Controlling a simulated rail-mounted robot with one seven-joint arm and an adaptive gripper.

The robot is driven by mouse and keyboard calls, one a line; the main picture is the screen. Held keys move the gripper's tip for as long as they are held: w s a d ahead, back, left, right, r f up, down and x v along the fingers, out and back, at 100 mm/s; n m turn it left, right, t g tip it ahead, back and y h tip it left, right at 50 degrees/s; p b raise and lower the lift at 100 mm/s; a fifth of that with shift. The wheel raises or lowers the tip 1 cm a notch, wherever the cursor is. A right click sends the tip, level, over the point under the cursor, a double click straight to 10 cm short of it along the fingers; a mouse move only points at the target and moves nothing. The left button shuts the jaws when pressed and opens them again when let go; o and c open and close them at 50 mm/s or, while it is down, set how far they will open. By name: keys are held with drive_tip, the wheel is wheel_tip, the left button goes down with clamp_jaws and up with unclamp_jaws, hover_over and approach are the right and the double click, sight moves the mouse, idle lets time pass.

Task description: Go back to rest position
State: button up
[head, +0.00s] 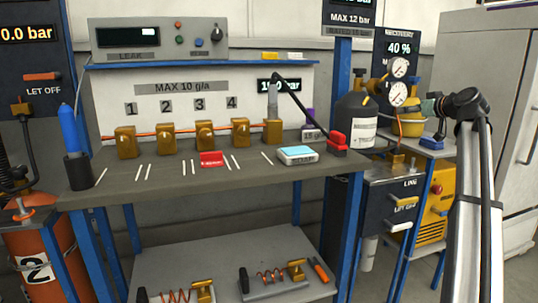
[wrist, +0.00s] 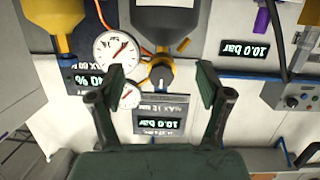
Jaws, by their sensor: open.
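My gripper (wrist: 161,88) is open in the wrist view, its two dark fingers spread wide with nothing held between them. In the head view the gripper (head: 433,107) is small and partly hidden by my own arm at the right, raised beside the gauges and clear of the workbench. The wrist view is upside down and shows the upper pressure gauge (wrist: 118,48) and the dark grey bottle (wrist: 178,18) beyond the fingers. No contact between the fingers and these things is visible.
The workbench (head: 120,190) carries several brass fittings, a red block (head: 211,159) and a white-and-cyan device (head: 297,155). The gauges (head: 398,93), grey bottle (head: 356,125) and yellow recovery bottle (head: 408,121) stand close left of my gripper. A grey cabinet (head: 500,80) stands at right.

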drive_tip(key=s+d+f+m+g+h, duration=0.25)
drive_tip(key=s+f+g+h, duration=0.2)
drive_tip(key=s, duration=0.45)
drive_tip(key=s+d+f+m+g+h, duration=0.25)
drive_tip(key=s+f+m, duration=0.2)
drive_tip(key=s, duration=0.55)
drive_tip(key=s+d+f+m+g+h, duration=0.25)
drive_tip(key=s+f+g+h, duration=0.2)
drive_tip(key=s, duration=0.45)
drive_tip(key=s+a+r+m+g+h, duration=0.1)
drive_tip(key=s+a+m+g, duration=0.3)
drive_tip(key=s, duration=0.9)
drive_tip(key=s+a+r+m+g+h, duration=0.2)
drive_tip(key=s+a+m+g, duration=0.2)
drive_tip(key=s, duration=0.9)
drive_tip(key=s+a+r+m+g+h, duration=0.1)
drive_tip(key=s+a+m+g, duration=0.3)
drive_tip(key=s, duration=0.9)
drive_tip(key=shift+s+r+m+g+h, duration=0.3)
drive_tip(key=shift+m+h, duration=0.25)
drive_tip(key=shift+m, duration=0.9)
drive_tip(key=shift+a, duration=0.2)
